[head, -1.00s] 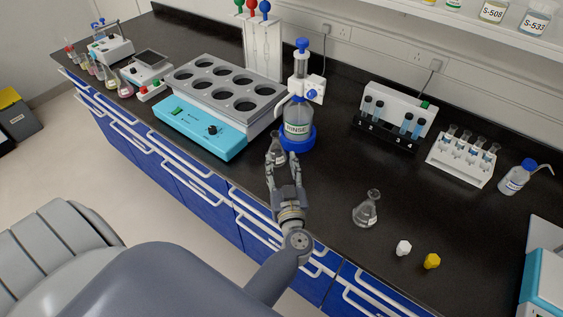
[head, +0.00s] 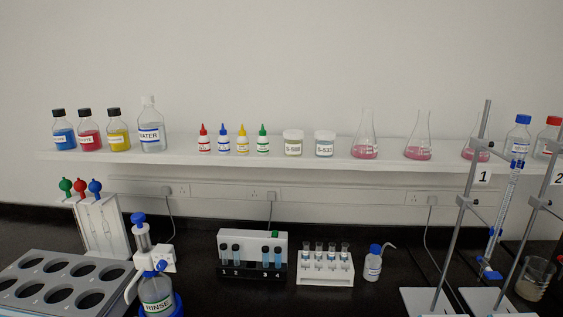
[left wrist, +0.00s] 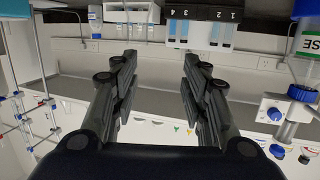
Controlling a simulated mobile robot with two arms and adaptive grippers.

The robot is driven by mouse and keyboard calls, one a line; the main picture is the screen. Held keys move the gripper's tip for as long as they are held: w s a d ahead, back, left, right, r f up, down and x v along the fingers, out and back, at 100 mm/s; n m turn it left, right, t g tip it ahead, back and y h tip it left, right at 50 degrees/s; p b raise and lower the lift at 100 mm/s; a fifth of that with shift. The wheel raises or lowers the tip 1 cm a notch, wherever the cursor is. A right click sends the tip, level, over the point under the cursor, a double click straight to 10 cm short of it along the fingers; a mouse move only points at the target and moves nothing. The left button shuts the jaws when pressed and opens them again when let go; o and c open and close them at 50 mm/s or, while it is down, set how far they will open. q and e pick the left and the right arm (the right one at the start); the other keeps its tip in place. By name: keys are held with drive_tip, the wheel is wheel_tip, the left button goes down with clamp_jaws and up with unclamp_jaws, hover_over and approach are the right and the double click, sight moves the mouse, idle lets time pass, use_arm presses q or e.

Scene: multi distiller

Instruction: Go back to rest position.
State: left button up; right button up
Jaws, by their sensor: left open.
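My left gripper (left wrist: 158,75) shows in the left wrist view with its two dark fingers spread apart. Nothing is between the fingers, and the bench top with its racks lies beyond them, seen upside down. Neither gripper shows in the head view, which faces the wall shelf and the back of the bench. The RINSE bottle dispenser (head: 157,290) stands at the lower left of the head view, beside the grey block with round wells (head: 65,283). The small flask by the dispenser is out of view now.
A wall shelf (head: 290,157) carries bottles and pink flasks. A numbered vial holder (head: 252,255), a tube rack (head: 325,267) and a wash bottle (head: 373,265) stand on the black bench. Tall metal stands (head: 467,215) rise at the right.

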use_arm(q)
drive_tip(key=s+f+m+g, duration=0.1)
drive_tip(key=s+f+g, duration=0.5)
drive_tip(key=s, duration=0.3)
drive_tip(key=s+a+f+n+g+y, duration=0.3)
drive_tip(key=s+a+g+y, duration=0.2)
drive_tip(key=s+a, duration=0.6)
drive_tip(key=s+d+f+g+b, duration=0.1)
drive_tip(key=s+f, duration=0.1)
drive_tip(key=f, duration=1.3)
drive_tip(key=s+d+f+g+b, duration=0.1)
drive_tip(key=s+f, duration=0.2)
drive_tip(key=f, duration=1.2)
drive_tip(key=s+a+f+g+b, duration=0.1)
drive_tip(key=s+a+f, duration=0.2)
drive_tip(key=s+f, duration=1.2)
drive_tip(key=shift+s+f, duration=0.3)
drive_tip(key=shift+f, duration=0.2)
drive_tip(key=shift+a, duration=0.1)
